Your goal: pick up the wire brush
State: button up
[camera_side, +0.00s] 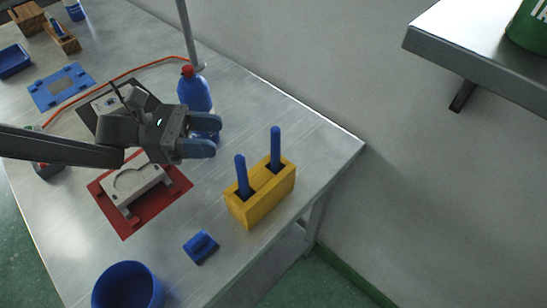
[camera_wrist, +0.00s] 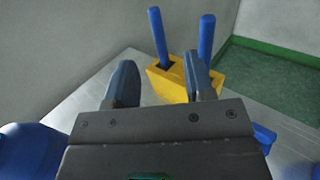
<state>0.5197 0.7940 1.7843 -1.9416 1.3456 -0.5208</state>
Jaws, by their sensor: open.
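Two upright blue handles (camera_side: 241,172) (camera_side: 275,146) stick out of a yellow block holder (camera_side: 262,207) near the right end of the table. Their lower ends are hidden in the block, so I cannot tell which, if either, is the wire brush. In the wrist view the handles (camera_wrist: 158,36) (camera_wrist: 206,38) rise above the yellow block (camera_wrist: 168,88), beyond my fingers. My gripper (camera_side: 208,136) is open and empty, left of and apart from the holder. It also shows in the wrist view (camera_wrist: 161,80), with a gap between its blue fingers.
A blue bottle with a red cap (camera_side: 196,93) stands close behind my gripper. A grey fixture (camera_side: 137,188) lies on a red plate (camera_side: 125,227). A small blue object (camera_side: 201,247) and a blue round container (camera_side: 128,287) are near the front. A wall borders the table.

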send_over(275, 162)
jog(key=a, duration=0.4)
jog(key=shift+w+d, duration=0.15)
jog(key=shift+w, duration=0.15)
jog(key=shift+d+f, duration=0.1)
jog(key=shift+d, duration=2.65)
grip_shut()
